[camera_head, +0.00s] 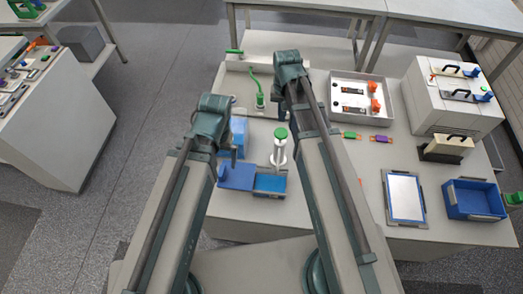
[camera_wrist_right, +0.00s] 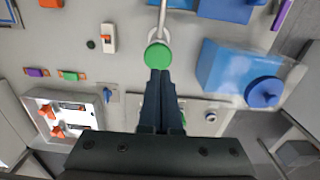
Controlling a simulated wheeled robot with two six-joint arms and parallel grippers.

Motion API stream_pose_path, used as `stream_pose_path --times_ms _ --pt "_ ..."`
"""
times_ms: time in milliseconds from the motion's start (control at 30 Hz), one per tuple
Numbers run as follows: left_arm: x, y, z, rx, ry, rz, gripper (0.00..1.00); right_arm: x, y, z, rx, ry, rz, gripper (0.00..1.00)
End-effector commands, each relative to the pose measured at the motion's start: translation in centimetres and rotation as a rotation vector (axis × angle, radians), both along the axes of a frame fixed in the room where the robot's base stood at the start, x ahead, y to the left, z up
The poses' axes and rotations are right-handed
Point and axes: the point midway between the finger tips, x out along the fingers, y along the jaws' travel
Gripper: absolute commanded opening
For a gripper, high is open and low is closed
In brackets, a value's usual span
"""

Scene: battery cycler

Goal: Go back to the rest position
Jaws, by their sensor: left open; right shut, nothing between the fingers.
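My left gripper (camera_head: 233,153) is open beside the blue box (camera_head: 239,125), on the near side of the table. It is small and partly hidden by its own wrist. My right arm reaches further over the table. Its gripper shows in the right wrist view (camera_wrist_right: 160,74), with the dark fingers shut together and empty. The fingertips appear just below a round green cap (camera_wrist_right: 158,55) in that picture; I cannot tell the height gap. A white post with a green top (camera_head: 280,133) stands between my two arms in the head view.
A blue open tray (camera_head: 270,184) lies near the front edge. A white tray (camera_head: 337,119) with orange-handled parts stands right of my right arm. Further right are a white machine (camera_head: 425,110), a framed panel (camera_head: 404,197) and a blue bin (camera_head: 458,213). Green and purple pieces (camera_head: 381,139) lie between.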

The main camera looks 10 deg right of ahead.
Motion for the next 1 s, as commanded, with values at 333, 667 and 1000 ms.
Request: stream_pose_path --times_ms 333,667,1000 --pt "0.0 0.0 -5.3 0.001 0.0 -0.003 1.0 -11.7 8.6 -5.2 -0.074 0.043 0.473 0.0" --pt "0.0 0.0 -5.7 0.001 0.0 -0.003 1.0 -13.9 10.0 -5.6 -0.095 0.055 0.591 0.0" --pt "0.0 0.0 -5.7 0.001 0.0 -0.003 1.0 -13.9 10.0 -5.6 -0.094 0.055 0.588 0.0"
